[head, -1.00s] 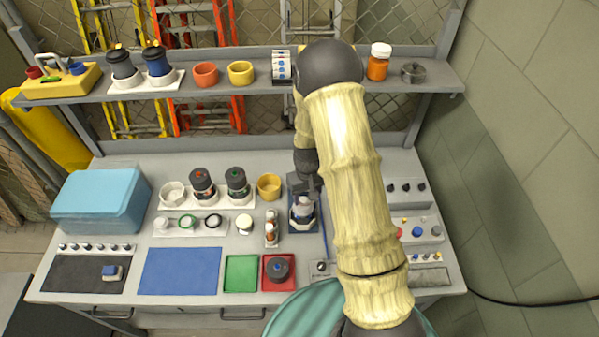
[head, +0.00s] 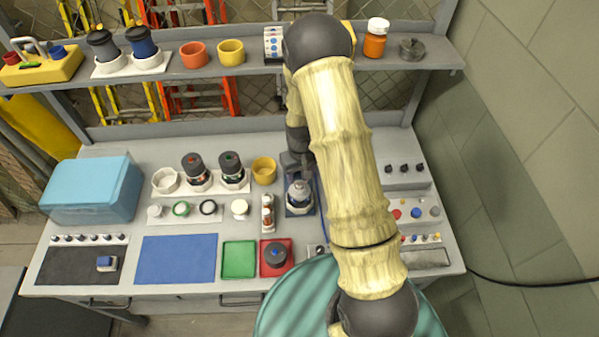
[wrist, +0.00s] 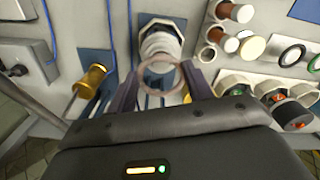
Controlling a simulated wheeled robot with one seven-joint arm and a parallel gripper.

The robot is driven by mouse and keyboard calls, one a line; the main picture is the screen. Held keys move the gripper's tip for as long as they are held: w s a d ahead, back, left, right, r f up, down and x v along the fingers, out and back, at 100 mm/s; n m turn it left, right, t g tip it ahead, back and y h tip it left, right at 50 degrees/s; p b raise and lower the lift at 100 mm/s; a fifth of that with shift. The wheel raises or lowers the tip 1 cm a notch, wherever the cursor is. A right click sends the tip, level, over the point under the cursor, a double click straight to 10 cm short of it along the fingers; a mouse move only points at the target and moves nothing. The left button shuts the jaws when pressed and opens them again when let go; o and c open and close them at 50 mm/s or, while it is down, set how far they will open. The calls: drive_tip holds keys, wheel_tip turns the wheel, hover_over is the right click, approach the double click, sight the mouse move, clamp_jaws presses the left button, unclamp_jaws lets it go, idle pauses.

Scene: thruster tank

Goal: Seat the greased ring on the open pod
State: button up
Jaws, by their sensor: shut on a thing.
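The open pod (head: 299,193) is a grey-white threaded body standing in a dark blue holder on the bench. It also shows in the wrist view (wrist: 160,42), with its stepped white neck towards me. My gripper (wrist: 160,80) is shut on a thin brownish ring (wrist: 160,64), held between the two fingertips. The ring overlaps the near end of the pod in the wrist view; I cannot tell whether it touches or is still above it. In the head view my gripper (head: 298,163) is just behind the pod, and the ring is not clearly visible.
Dark-capped pods (head: 232,168) and a yellow cup (head: 264,170) are behind left. A control panel (head: 415,210) is at right.

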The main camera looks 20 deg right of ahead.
drive_tip(key=shift+f+b, duration=0.5)
drive_tip(key=shift+f, duration=0.55)
drive_tip(key=shift+a, duration=0.1)
idle(0.5)
drive_tip(key=shift+f+b, duration=1.25)
drive_tip(key=shift+f, duration=0.15)
idle(1.2)
idle(0.3)
drive_tip(key=o, duration=1)
drive_tip(key=shift+r, duration=0.15)
